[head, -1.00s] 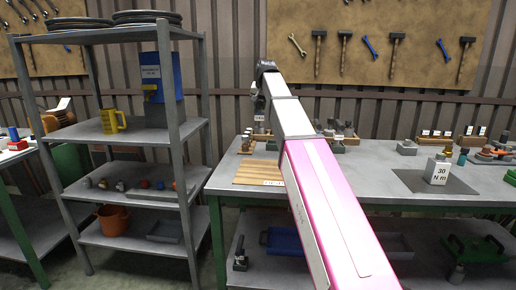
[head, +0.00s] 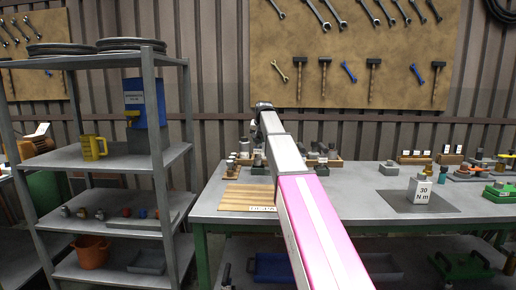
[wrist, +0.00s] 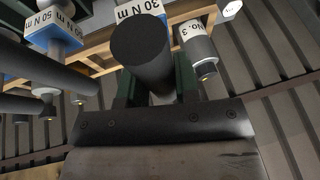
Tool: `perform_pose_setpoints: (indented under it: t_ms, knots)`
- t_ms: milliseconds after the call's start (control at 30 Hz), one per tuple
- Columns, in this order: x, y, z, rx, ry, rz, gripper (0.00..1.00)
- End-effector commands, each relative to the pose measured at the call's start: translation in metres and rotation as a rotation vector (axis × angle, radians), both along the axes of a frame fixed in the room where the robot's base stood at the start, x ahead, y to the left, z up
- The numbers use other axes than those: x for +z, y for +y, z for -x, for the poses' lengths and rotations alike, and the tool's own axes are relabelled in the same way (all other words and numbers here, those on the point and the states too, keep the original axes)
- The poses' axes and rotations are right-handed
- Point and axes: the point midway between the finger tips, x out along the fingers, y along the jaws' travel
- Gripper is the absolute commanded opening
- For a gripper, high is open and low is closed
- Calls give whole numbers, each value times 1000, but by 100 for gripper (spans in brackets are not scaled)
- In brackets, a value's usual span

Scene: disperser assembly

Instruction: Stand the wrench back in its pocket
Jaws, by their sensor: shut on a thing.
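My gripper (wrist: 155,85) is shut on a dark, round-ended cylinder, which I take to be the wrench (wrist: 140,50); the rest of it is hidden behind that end. In the head view my gripper is small at the far end of the arm, over the back left of the table, and what it holds cannot be made out. In the wrist view a wooden rack (wrist: 98,42) lies beyond the held cylinder, with a "30 N m" label (wrist: 140,9) close behind it. Whether the wrench touches the rack, and the pocket itself, cannot be told.
Beside the held cylinder are a blue and white "50 N m" piece (wrist: 55,32) and a grey "No. 3" cylinder (wrist: 197,45). On the table (head: 350,197) stand a slatted wooden board (head: 247,197) and a white "30 N m" block (head: 420,191). A grey shelf (head: 125,163) stands left.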

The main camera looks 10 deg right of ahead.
Motion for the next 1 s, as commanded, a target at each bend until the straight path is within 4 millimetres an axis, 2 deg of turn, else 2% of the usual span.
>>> perform_pose_setpoints:
  t_ms: [400,767,800,833,867,1000]
  knots:
    - [-40,0,0,0,0,0,0]
    - [-42,0,0,0,-1,0,0]
    - [-43,0,0,0,0,0,42]
    - [-42,0,0,0,0,0,52]
    - [-42,0,0,0,0,0,55]
    - [-42,0,0,0,0,0,55]
